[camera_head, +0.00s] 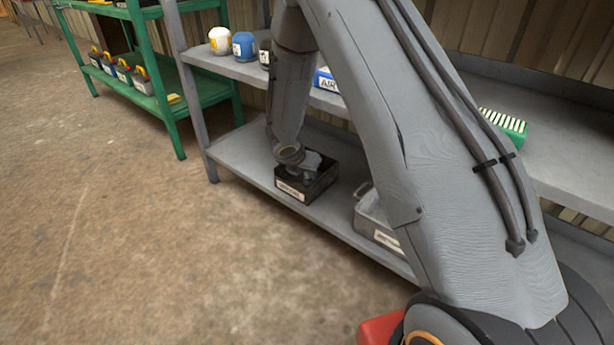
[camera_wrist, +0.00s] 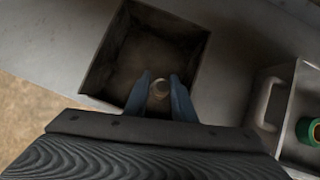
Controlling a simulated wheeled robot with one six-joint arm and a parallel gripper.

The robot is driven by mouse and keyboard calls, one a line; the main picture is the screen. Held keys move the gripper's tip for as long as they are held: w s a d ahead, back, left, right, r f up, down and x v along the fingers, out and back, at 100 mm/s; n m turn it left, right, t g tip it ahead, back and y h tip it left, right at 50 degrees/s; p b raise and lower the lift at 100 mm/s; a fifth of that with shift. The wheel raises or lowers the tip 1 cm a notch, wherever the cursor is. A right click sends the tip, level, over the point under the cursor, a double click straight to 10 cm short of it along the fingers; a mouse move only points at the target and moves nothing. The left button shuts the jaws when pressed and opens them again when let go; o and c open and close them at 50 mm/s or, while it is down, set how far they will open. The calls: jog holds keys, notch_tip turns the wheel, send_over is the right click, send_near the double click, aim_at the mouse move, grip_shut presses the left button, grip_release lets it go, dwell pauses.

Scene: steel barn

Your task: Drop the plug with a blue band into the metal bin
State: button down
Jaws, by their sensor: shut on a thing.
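In the wrist view, my gripper (camera_wrist: 160,80) is shut on a small round thing (camera_wrist: 159,90), pale and brownish at its end. The fingers hide its sides, so I cannot tell whether it has a blue band. The gripper is over a dark square box (camera_wrist: 100,62), which looks empty where visible. In the head view, the gripper (camera_head: 304,164) is at this black labelled box (camera_head: 318,190) on the lower shelf. A grey metal bin (camera_head: 367,218) with a handle and label stands just right of it. The metal bin (camera_wrist: 268,92) also shows in the wrist view.
A green ring-shaped roll (camera_wrist: 308,131) lies in the metal bin. The upper grey shelf (camera_head: 570,178) holds jars (camera_head: 243,46), a blue box (camera_head: 326,79) and a green ribbed thing (camera_head: 503,126). A green rack (camera_head: 205,90) stands at left. The floor in front is clear.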

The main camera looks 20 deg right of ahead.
jog(key=shift+r, duration=0.1)
jog(key=shift+f, duration=0.45)
jog(key=shift+f+b, duration=0.2)
jog(key=shift+b, duration=0.2)
jog(key=c, duration=1.5)
grip_release()
jog(key=shift+o, duration=0.2)
jog(key=shift+r, duration=0.15)
